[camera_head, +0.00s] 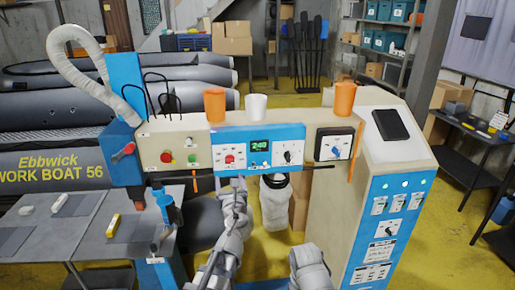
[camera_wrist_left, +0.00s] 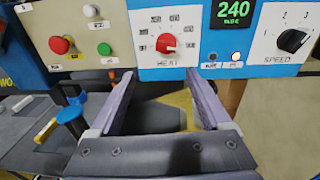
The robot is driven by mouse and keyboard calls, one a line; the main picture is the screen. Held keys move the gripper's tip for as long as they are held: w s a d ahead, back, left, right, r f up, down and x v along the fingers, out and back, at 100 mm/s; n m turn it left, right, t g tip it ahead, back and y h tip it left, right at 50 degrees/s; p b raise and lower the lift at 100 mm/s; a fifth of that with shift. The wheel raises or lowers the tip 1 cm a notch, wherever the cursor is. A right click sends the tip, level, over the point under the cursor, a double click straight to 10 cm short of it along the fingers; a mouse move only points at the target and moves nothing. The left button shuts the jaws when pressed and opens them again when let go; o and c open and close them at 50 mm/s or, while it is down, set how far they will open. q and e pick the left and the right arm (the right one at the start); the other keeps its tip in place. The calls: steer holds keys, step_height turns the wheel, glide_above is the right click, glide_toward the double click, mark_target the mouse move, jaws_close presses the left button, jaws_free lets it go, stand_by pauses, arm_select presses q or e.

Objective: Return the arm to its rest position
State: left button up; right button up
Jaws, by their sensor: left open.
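My left gripper (camera_head: 238,184) is in front of the control panel (camera_head: 215,143), just below its lower edge. In the left wrist view its two purple-grey fingers (camera_wrist_left: 160,80) stand wide apart with nothing between them. The red heat knob (camera_wrist_left: 166,43) is just beyond and above the fingertips, apart from them. The green display (camera_wrist_left: 232,12) reads 240, and the black speed knob (camera_wrist_left: 292,40) is to its right. A grey part of my other arm (camera_head: 310,270) shows at the bottom of the head view, but its gripper fingers do not show.
Orange cups (camera_head: 215,105) (camera_head: 344,99) and a white cup (camera_head: 256,107) stand on the panel's top ledge. A whitish object with a dark top (camera_head: 275,204) is below the panel, right of my left gripper. A grey workbench (camera_head: 92,238) with small tools is at left.

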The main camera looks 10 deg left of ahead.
arm_select(q)
steer(key=s+d+f+n+g+b, duration=0.2)
steer(key=s+f+n+g, duration=0.75)
steer(key=f+n, duration=0.7)
steer(key=s+d+f+n+g+h+b, duration=0.1)
steer(key=s+d+f+n+g+h, duration=0.1)
steer(key=s+d+n, duration=0.4)
steer(key=s+d+f+n+g+h, duration=0.2)
steer(key=s+d+f+n+g, duration=0.3)
steer(key=s, duration=0.8)
steer(key=shift+d+f+n+h+b, duration=0.4)
steer(key=shift+d+f, duration=0.35)
steer(key=shift+d, duration=0.15)
